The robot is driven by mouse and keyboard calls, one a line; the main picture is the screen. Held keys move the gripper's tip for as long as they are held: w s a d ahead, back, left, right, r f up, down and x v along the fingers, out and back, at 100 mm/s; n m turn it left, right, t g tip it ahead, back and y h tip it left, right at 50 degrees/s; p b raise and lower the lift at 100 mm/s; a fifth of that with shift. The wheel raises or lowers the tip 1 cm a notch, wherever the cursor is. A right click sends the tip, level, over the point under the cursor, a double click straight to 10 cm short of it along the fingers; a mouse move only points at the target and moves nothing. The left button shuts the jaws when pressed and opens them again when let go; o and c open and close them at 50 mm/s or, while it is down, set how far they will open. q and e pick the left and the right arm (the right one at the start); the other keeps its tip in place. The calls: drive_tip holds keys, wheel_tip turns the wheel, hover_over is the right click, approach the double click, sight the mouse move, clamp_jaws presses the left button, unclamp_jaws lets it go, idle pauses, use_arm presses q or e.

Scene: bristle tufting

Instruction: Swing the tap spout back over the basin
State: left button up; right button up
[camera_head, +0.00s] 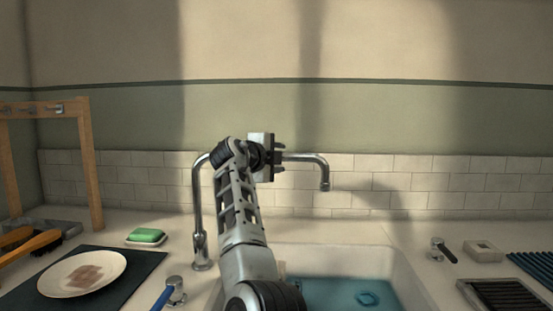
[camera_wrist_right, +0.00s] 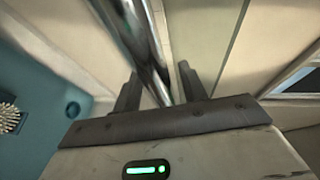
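The chrome tap (camera_head: 198,215) stands on the counter to the left of the basin (camera_head: 330,257). Its spout (camera_head: 309,157) runs to the right and its outlet bends down, in line with the basin's back part in the head view. I cannot tell whether the outlet is above the basin or behind its rim. My right gripper (camera_head: 278,157) is at the spout. In the right wrist view the spout (camera_wrist_right: 140,40) passes between the two fingers (camera_wrist_right: 160,92), which stand apart with gaps beside the pipe. My left gripper is not in view.
A wooden rack (camera_head: 85,150), a green sponge (camera_head: 146,235) on a dish and a plate (camera_head: 110,268) on a dark mat are at the left. A blue-handled tap lever (camera_head: 163,297) is at the front. A dark-handled lever (camera_head: 440,248) and a small white block (camera_head: 482,250) are at the right.

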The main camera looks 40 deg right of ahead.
drive_tip(key=b+v, duration=0.1)
drive_tip(key=v, duration=1.5)
drive_tip(key=shift+f, duration=0.1)
